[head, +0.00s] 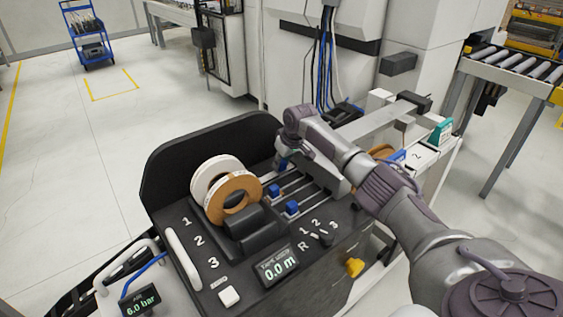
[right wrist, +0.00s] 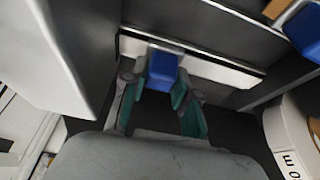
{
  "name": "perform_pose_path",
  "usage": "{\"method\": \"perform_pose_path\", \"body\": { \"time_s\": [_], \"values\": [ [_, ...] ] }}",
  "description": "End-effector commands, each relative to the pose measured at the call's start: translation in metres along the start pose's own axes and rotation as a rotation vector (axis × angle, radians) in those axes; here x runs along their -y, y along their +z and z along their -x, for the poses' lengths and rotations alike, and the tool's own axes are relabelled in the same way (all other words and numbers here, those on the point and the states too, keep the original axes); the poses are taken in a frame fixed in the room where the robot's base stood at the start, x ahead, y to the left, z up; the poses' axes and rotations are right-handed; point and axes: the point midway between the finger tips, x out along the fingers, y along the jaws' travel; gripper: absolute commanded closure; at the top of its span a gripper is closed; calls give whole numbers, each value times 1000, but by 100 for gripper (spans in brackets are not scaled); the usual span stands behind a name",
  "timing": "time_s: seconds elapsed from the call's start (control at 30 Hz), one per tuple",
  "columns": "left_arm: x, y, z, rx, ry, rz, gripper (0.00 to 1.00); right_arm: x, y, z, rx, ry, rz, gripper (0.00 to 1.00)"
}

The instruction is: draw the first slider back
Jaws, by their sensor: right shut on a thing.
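The edge bander (head: 160,165) is a black console with three slider lanes. Two blue sliders, a middle one (head: 273,190) and a nearer one (head: 292,207), stand in their lanes right of the tape rolls. My right gripper (head: 282,162) reaches down over the farthest lane, its fingers mostly hidden by my wrist. In the right wrist view my right gripper (right wrist: 163,88) is shut on a blue slider (right wrist: 163,66), with a finger on each side, over a pale strip. Another blue slider (right wrist: 304,28) shows at the top right there. My left gripper is not in view.
White and brown tape rolls (head: 238,197) stand left of the lanes, close to my right gripper. A black side wall rises behind them. A selector knob (head: 325,239) and a display (head: 277,267) reading 0.0 m lie in front.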

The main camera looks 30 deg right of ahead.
Motion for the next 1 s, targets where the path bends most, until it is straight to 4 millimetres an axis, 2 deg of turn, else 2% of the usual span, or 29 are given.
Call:
{"method": "perform_pose_path", "body": {
  "time_s": [0.23, 0.33, 0.47, 0.7, 0.83, 1.0],
  "values": [
    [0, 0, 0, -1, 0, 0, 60, 0, 0, 0, 0, 0, 0, 100],
    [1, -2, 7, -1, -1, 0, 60, 6, -1, 2, 2, -2, 1, 100],
    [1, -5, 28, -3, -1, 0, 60, 27, -2, 6, 5, -3, 5, 100],
    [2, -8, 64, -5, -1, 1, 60, 78, -2, 5, 5, -4, 4, 100],
    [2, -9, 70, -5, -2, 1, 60, 92, 0, 2, 2, -2, 2, 100],
    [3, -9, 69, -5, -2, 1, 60, 96, 0, 0, 1, -4, 0, 100]
  ]
}}
